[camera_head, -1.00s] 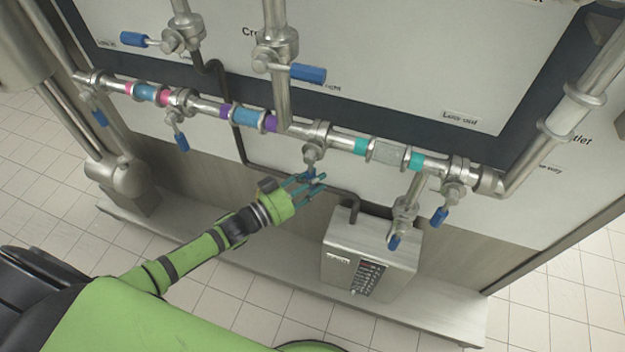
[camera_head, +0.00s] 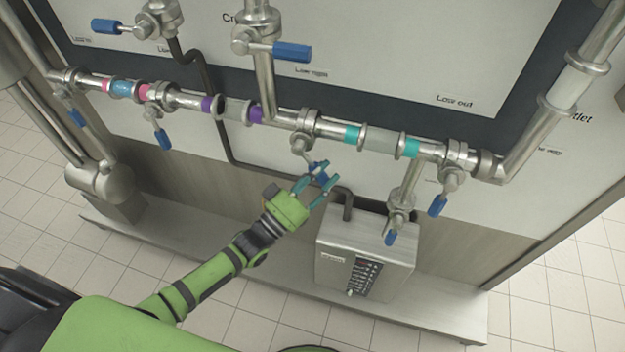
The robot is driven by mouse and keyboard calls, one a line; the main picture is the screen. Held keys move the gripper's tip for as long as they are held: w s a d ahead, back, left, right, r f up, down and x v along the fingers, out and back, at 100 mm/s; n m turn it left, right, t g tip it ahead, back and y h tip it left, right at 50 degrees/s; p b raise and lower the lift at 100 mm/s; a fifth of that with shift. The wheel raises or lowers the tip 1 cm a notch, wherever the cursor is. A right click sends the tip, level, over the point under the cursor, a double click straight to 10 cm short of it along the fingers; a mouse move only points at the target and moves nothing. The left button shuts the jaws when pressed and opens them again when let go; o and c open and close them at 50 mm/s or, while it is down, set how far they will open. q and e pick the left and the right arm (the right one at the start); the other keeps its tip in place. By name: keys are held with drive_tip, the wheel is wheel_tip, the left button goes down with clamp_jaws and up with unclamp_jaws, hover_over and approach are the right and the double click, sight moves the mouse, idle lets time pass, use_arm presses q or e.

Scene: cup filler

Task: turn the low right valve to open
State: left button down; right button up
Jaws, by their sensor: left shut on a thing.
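The low right valve (camera_head: 302,141) sits on the lower pipe, below the "Low right" label. Its short blue handle (camera_head: 318,168) points down and to the right. My left gripper (camera_head: 318,184) reaches up from below and is shut on this handle, its teal fingers on either side of it. The fingers partly hide the handle. My right gripper is not in view.
Other blue-handled valves hang along the pipe, including one at the far right (camera_head: 437,205). A steel box with a keypad (camera_head: 365,255) stands close right of my left arm. The purple-banded sight glass (camera_head: 236,109) looks grey; the pink-banded one (camera_head: 122,88) looks blue.

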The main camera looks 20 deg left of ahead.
use_arm(q)
drive_tip(key=n+t, duration=0.1)
drive_tip(key=n, duration=0.1)
drive_tip(key=d+r+n+t+y+b, duration=0.1)
drive_tip(key=shift+d+r+n+b, duration=0.1)
drive_tip(key=shift+d+n+b, duration=0.2)
drive_tip(key=shift+n, duration=0.1)
wheel_tip(320, 180, up, 6)
drive_tip(key=d+n+t+y+b, duration=0.1)
drive_tip(key=n+t+y, duration=0.3)
drive_tip(key=n+y, duration=0.5)
drive_tip(key=shift+d+r+n+y+b, duration=0.15)
drive_tip(key=shift+d+n+y+b, duration=0.45)
drive_tip(key=shift+n, duration=2.3)
drive_tip(key=shift+a+r, duration=0.1)
drive_tip(key=shift+a, duration=0.15)
drive_tip(key=c, duration=0.8)
unclamp_jaws()
drive_tip(key=shift+o, duration=0.2)
